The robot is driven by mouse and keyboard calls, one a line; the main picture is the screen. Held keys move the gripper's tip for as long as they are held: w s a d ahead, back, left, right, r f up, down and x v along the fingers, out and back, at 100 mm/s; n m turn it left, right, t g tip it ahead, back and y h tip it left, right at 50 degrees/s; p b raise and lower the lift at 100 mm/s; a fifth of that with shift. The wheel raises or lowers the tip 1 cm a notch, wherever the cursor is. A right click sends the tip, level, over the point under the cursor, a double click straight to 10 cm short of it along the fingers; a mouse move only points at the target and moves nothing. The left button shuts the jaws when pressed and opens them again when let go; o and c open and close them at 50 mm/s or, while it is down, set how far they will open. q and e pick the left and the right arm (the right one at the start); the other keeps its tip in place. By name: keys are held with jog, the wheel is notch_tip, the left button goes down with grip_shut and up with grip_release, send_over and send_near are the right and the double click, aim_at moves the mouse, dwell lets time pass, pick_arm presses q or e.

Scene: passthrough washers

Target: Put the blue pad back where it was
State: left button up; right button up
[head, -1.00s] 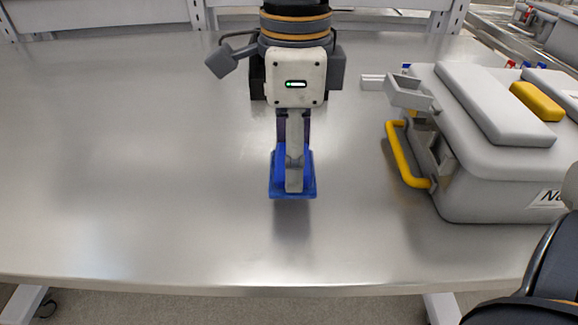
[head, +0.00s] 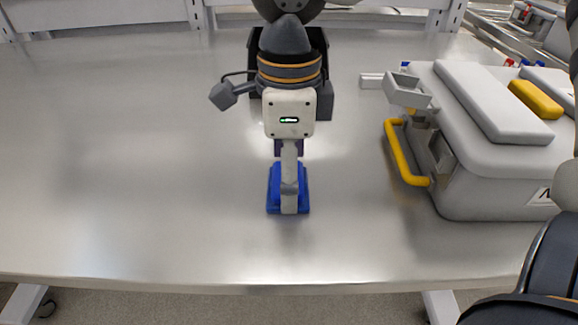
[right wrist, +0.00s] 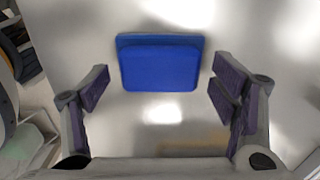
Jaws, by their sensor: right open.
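The blue pad (head: 273,199) lies flat on the metal table and appears to rest on it. My right gripper (head: 289,205) points down over the pad, seen edge-on in the head view and hiding its middle. In the right wrist view the pad (right wrist: 160,68) shows whole as a flat two-layer block. My right gripper (right wrist: 160,90) is open there, one finger apart from each side of the pad. My left gripper is in neither view.
A grey case (head: 480,190) with a yellow handle (head: 402,155) stands on the right of the table (head: 130,170). The table's left side is clear. Its front edge runs below the pad.

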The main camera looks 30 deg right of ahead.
notch_tip(320, 180, up, 12)
jog(key=shift+r, duration=0.2)
